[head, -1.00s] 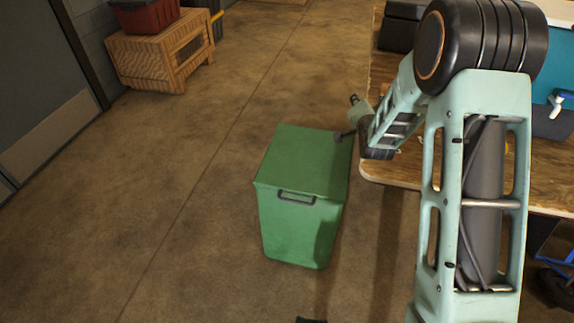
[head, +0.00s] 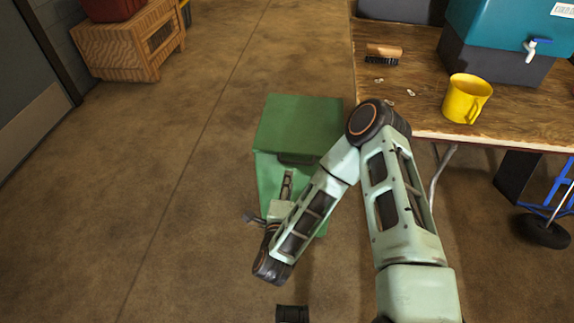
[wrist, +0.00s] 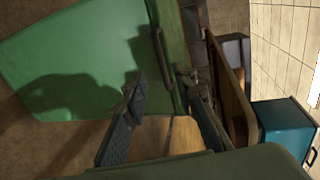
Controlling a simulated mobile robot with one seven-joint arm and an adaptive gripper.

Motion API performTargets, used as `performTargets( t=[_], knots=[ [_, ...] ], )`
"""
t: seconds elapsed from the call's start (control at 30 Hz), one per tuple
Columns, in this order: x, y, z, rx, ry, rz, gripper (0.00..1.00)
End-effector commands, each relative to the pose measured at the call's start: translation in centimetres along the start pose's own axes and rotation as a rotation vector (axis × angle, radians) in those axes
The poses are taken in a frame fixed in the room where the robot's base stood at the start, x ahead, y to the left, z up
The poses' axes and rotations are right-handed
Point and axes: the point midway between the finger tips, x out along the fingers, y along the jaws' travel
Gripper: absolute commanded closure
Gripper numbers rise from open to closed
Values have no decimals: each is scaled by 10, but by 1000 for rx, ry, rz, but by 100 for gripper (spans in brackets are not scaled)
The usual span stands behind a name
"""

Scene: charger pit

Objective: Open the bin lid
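The green bin (head: 268,180) stands on the floor in the head view with its flat lid (head: 300,118) closed. A dark handle (head: 297,158) shows at the lid's front edge. My gripper (head: 288,178) is in front of the bin, just below the handle in the picture, partly hidden by my own wrist. In the wrist view the bin's front face (wrist: 70,60) fills the left, turned on its side, and the handle (wrist: 159,50) lies just beyond the fingertips. My gripper (wrist: 162,86) is open, with nothing seen between its fingers. I see no contact with the handle.
A wooden table (head: 425,100) stands right of the bin, bearing a yellow mug (head: 467,98), a brush (head: 383,54) and a teal container with a tap (head: 510,40). A wooden crate (head: 125,50) is at back left. The floor left of the bin is clear.

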Motion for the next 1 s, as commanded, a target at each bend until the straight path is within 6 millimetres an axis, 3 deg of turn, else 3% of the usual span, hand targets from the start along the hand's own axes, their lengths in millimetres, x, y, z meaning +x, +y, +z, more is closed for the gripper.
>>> performTargets(
  t=[0.47, 0.7, 1.0],
  knots=[
    [28, 3, -3, 4, 7, 1, 75],
    [78, 1, -2, 0, 4, -5, 75],
    [106, 0, 0, -1, 0, -2, 75]
  ],
)
